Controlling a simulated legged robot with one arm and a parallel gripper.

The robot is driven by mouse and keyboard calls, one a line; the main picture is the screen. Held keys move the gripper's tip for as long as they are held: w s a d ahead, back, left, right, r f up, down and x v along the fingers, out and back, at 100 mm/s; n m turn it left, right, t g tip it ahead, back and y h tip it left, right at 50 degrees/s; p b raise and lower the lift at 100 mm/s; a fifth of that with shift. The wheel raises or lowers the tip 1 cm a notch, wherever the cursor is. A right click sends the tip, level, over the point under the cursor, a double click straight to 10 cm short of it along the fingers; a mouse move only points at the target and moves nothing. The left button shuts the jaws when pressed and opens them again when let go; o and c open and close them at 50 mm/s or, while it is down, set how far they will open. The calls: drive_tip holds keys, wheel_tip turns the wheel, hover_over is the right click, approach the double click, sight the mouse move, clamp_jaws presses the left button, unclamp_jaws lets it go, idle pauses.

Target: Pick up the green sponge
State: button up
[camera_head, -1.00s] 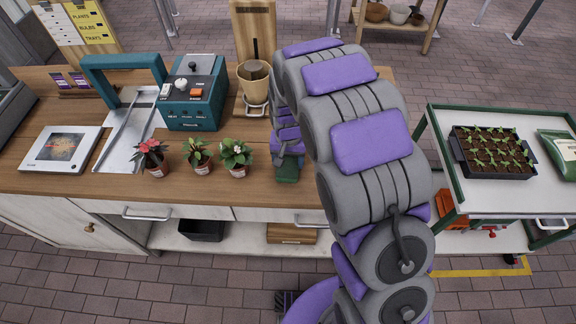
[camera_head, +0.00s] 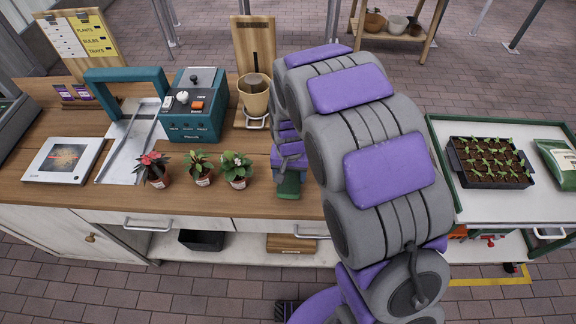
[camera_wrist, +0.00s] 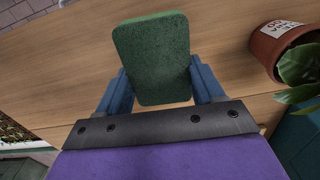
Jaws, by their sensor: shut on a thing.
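The green sponge (camera_wrist: 152,58) is a rounded block between the two blue fingers of my gripper (camera_wrist: 160,85) in the wrist view. The fingers touch its two sides and are shut on it. In the head view the sponge (camera_head: 289,186) shows just below my gripper (camera_head: 290,165), over the front edge of the wooden counter. Whether its underside touches the counter cannot be told. My arm hides part of the counter to the right.
Three potted plants stand left of my gripper: red (camera_head: 154,170), green (camera_head: 199,168) and white-flowered (camera_head: 237,170). A teal machine (camera_head: 193,110) and a beige pot (camera_head: 254,98) stand behind. A cart with a seedling tray (camera_head: 490,164) is at right.

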drive_tip(key=s+d+r+p, duration=0.1)
drive_tip(key=s, duration=1.1)
drive_tip(key=shift+s+d+p, duration=0.2)
drive_tip(key=shift+p, duration=0.1)
drive_tip(key=o, duration=0.4)
drive_tip(key=shift+r, duration=0.1)
drive_tip(key=c, duration=0.3)
drive_tip(key=shift+w, duration=0.1)
drive_tip(key=shift+c, duration=0.3)
